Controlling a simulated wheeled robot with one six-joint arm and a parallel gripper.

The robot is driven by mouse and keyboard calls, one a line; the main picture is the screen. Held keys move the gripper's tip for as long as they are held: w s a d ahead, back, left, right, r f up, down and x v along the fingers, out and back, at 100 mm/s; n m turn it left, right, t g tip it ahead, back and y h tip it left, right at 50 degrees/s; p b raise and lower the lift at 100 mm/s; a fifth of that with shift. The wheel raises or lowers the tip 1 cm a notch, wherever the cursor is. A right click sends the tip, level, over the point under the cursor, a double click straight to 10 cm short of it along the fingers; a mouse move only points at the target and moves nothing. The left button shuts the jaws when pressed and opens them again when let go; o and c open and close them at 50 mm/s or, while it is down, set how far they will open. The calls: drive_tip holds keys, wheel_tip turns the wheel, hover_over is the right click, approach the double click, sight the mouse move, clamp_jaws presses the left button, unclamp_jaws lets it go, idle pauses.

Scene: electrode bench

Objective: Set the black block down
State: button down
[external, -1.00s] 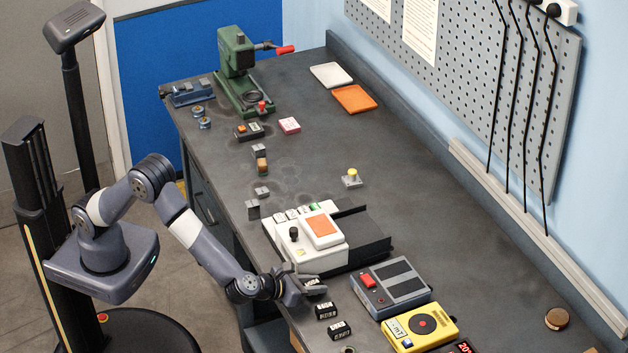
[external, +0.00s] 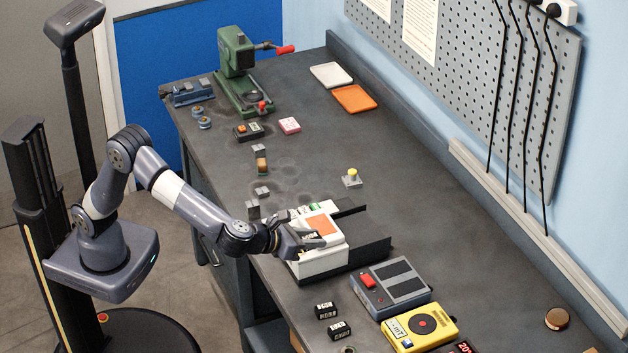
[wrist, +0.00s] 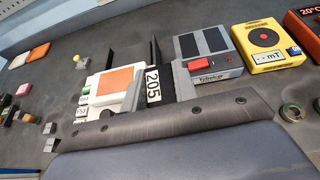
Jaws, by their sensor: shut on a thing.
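The black block (wrist: 153,90) with a white "205" label is held between the two fingers of my gripper (wrist: 157,84) in the wrist view. In the external view my gripper (external: 304,241) is shut and raised in front of the white device (external: 322,263) with an orange pad (external: 320,225). The gripper and wrist hide part of that device's front. The held block is hard to make out in the external view. Two other labelled black blocks, one (external: 326,311) behind the other (external: 340,331), stand on the bench near its front edge.
A grey device (external: 390,287) with a red switch and a yellow device (external: 420,324) stand right of the white one. The bench middle (external: 310,165) is mostly clear.

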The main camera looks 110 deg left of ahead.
drive_tip(key=s+d+f+m+t+h, duration=0.5)
drive_tip(key=s+d+f, duration=0.4)
drive_tip(key=s+f, duration=0.55)
drive_tip(key=s+a+r+m+g+h, duration=0.1)
drive_tip(key=a, duration=0.6)
wheel_tip(320, 180, up, 14)
drive_tip(key=w+a+r+n+g+y+p, duration=0.15)
drive_tip(key=w+a+p, duration=0.25)
drive_tip(key=w+a, duration=0.55)
drive_tip(key=w+a+r+n+g+y+p, duration=0.15)
drive_tip(key=w+a+p, duration=0.4)
drive_tip(key=a, duration=0.75)
drive_tip(key=w+a+f+n+y+p, duration=0.1)
drive_tip(key=a+f, duration=0.2)
drive_tip(key=a, duration=0.7)
drive_tip(key=w+a+f+n+y+p, duration=0.1)
drive_tip(key=w+a+f+p, duration=0.1)
drive_tip(key=a, duration=0.7)
drive_tip(key=shift+g, duration=0.3)
wheel_tip(320, 180, down, 13)
drive_tip(key=shift+a+b, duration=0.15)
drive_tip(key=shift+b, duration=0.5)
